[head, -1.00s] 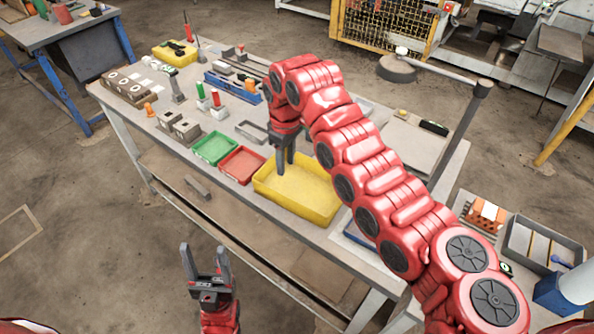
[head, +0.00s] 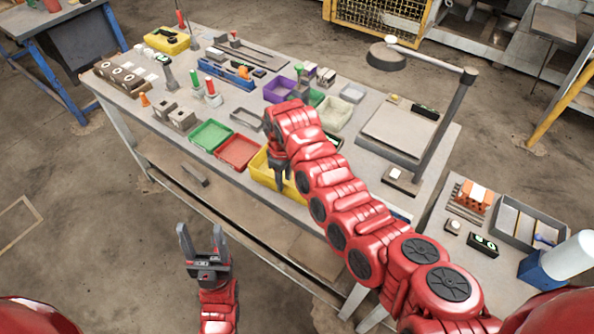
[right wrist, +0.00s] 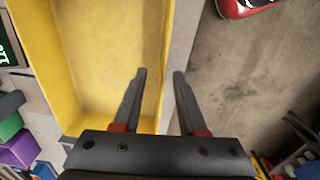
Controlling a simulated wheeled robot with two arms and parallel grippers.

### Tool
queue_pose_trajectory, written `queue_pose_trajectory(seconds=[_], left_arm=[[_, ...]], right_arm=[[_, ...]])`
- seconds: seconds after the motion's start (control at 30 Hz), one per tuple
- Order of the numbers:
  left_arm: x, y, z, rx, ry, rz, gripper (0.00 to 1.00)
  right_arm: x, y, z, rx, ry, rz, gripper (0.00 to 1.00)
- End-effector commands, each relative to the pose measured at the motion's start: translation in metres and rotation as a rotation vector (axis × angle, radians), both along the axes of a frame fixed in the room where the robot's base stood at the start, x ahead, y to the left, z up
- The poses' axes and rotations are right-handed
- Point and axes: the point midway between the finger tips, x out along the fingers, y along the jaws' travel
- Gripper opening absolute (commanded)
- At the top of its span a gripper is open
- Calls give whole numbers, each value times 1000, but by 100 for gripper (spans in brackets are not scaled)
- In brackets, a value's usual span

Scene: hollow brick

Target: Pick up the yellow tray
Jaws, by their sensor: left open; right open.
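The yellow tray (head: 262,168) sits at the front edge of the workbench, partly hidden behind my right arm. It also shows in the right wrist view (right wrist: 100,50), where its inside looks empty. My right gripper (head: 281,186) is open at the tray's front side. In the right wrist view its two fingers (right wrist: 160,75) lie on either side of the tray's wall in the picture; I cannot tell how deep they reach or whether they touch it. My left gripper (head: 202,232) is open and empty, low in front of the bench, away from the tray.
A red tray (head: 238,152) and a green tray (head: 210,135) stand left of the yellow one. A purple bin (head: 278,88) and other small bins stand behind. A post with an arm (head: 447,125) rises at the right. The floor in front is clear.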

Motion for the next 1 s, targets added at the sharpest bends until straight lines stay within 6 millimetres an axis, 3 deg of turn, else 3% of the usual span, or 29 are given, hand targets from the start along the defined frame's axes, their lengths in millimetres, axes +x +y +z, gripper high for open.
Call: queue_pose_trajectory(seconds=[0.2,0.4,0.73,0.97,1.0], left_arm=[[0,0,21,0,0,0,62],[0,0,22,0,0,0,62],[0,0,22,0,0,0,62],[0,0,22,0,0,0,62],[0,0,22,0,0,0,62]], right_arm=[[-3,5,-21,-2,4,3,41],[-3,5,-42,-2,2,2,41],[-2,4,-48,-1,1,-1,41],[-2,4,-48,0,1,0,2],[-2,4,-48,-1,1,-1,0]])
